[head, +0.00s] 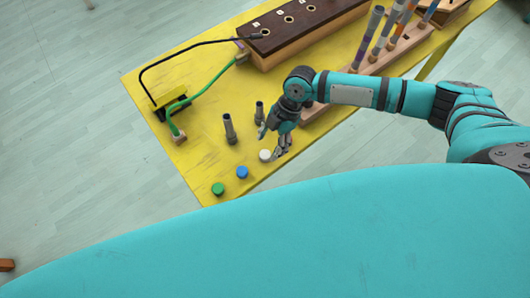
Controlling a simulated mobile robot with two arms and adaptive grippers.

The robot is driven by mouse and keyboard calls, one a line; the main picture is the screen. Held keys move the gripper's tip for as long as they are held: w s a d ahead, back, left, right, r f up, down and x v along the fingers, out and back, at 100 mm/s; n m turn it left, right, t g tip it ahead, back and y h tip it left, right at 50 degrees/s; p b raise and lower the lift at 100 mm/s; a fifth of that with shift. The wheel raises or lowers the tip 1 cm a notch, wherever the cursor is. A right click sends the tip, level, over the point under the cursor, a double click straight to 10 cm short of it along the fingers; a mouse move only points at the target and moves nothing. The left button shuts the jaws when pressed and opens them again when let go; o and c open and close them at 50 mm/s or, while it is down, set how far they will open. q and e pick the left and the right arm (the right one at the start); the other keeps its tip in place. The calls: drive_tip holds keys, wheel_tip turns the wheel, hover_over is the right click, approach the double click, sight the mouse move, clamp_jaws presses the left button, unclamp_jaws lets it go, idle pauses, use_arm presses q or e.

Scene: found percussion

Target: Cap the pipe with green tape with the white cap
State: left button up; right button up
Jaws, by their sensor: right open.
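The white cap (265,155) lies on the yellow table near its front edge. My right gripper (272,143) points down just above and behind it, its fingers spread and empty, close to the cap. Several pipes with coloured tape bands stand in a wooden rack (397,55) at the right; one is a pipe with purple tape (372,25). I cannot make out a pipe with green tape among them. My arm covers part of the rack. My left gripper is out of view.
A blue cap (242,172) and a green cap (218,189) lie left of the white cap. Two short dark pipes (230,130) stand behind. A dark-topped wooden box (300,25) and a green hose (205,88) are farther back. The table's middle is clear.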

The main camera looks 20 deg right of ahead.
sight(264, 155)
drive_tip(key=p+x, duration=0.1)
drive_tip(key=x, duration=0.4)
drive_tip(key=c, duration=0.8)
